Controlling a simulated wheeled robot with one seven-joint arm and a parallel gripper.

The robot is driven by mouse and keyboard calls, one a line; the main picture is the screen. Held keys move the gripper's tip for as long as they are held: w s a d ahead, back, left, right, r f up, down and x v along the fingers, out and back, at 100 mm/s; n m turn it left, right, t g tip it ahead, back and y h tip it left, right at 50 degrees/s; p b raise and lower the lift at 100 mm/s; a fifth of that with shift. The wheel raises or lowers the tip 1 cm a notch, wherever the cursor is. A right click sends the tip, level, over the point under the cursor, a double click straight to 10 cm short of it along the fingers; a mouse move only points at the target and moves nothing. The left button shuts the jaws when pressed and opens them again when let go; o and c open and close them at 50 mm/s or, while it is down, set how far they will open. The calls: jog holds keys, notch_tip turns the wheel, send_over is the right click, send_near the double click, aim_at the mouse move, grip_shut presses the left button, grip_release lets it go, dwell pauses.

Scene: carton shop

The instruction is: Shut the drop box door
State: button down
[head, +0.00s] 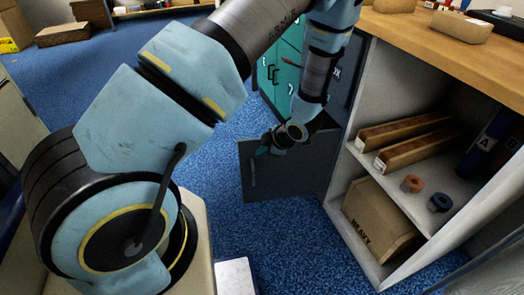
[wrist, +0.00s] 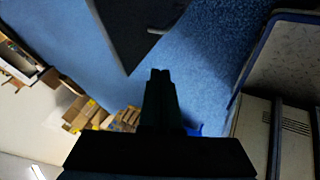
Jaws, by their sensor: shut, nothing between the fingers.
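The drop box door (head: 285,175) is a dark grey panel standing open above the blue carpet, with an upright bar handle (head: 252,173) near its left edge. The dark drop box (head: 342,78), with part of its white lettering showing, is largely hidden behind my arm. My gripper (head: 262,150) is at the upper left part of the door in the head view. In the wrist view my gripper (wrist: 160,74) has its fingers together and empty. The door (wrist: 128,25) and its handle (wrist: 165,29) show beyond the fingertips, with carpet visible between. Contact is not clear.
A white shelf unit (head: 352,190) with a wooden top stands right of the door, holding long cartons, tape rolls and a large carton (head: 378,222). Green cabinets (head: 282,68) stand behind my arm. Open blue carpet (head: 230,135) lies left of the door.

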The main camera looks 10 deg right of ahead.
aim_at(245, 153)
jog(key=w+f, duration=0.1)
jog(key=w, duration=0.1)
jog(key=w+a+f, duration=0.1)
jog(key=w+f, duration=0.1)
jog(key=w+a+f, duration=0.1)
jog(key=w+f, duration=0.1)
jog(key=shift+w, duration=0.55)
